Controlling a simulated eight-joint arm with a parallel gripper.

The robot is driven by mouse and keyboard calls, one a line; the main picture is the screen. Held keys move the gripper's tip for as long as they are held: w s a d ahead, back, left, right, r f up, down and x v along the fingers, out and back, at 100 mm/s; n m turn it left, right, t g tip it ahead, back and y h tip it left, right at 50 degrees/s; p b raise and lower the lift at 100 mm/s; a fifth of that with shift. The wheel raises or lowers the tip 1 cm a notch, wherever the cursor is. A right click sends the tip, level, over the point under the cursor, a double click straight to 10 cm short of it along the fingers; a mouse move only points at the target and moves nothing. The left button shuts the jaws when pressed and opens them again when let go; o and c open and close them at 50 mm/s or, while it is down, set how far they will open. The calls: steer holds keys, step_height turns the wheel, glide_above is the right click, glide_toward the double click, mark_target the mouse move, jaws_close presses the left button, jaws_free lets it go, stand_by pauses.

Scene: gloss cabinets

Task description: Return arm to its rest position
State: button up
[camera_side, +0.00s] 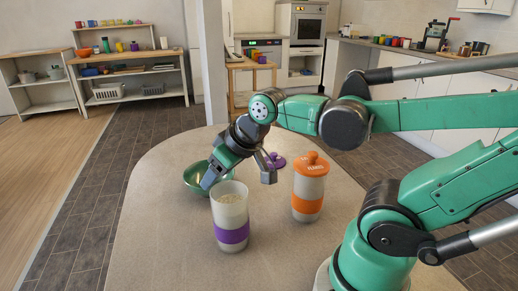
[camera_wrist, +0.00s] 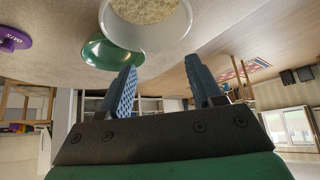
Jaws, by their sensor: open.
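My gripper (camera_side: 240,176) is open above the table, just behind and above the rim of a purple-banded canister (camera_side: 231,235). In the wrist view my two blue finger pads (camera_wrist: 163,78) are apart with nothing between them. The canister stands upright and open, with pale grain-like contents; it shows beyond the fingertips in the wrist view (camera_wrist: 183,32). No contact between fingers and canister is clear.
A green bowl (camera_side: 195,181) sits behind the canister, partly hidden by my gripper. A purple lid (camera_side: 277,161) lies on the table (camera_side: 160,255). An orange-lidded canister (camera_side: 309,188) stands to the right. The table's left and front are clear. Shelves (camera_side: 130,82) stand far back.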

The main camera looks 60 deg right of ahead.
steer(key=shift+s+a+f+n, duration=0.2)
steer(key=shift+s+a, duration=0.05)
steer(key=shift+a, duration=0.25)
steer(key=shift+s+a+f+n, duration=0.15)
steer(key=shift+s+a+n, duration=0.1)
steer(key=shift+a, duration=0.25)
steer(key=shift+d, duration=0.1)
steer(key=w+d+r+m+g+h, duration=0.1)
steer(key=w+d+m, duration=0.15)
steer(key=d, duration=0.65)
steer(key=w+d+r+m+g+h, duration=0.1)
steer(key=w+d+m, duration=0.15)
steer(key=d, duration=0.65)
steer(key=s+d+f+m+g, duration=0.1)
steer(key=s+d+m, duration=0.1)
steer(key=d, duration=0.4)
steer(key=s+d+f+m+g, duration=0.1)
steer(key=d+f+m, duration=0.1)
steer(key=d, duration=0.4)
steer(key=shift+h, duration=0.4)
steer(key=shift+x, duration=3.05)
steer(key=shift+s, duration=0.15)
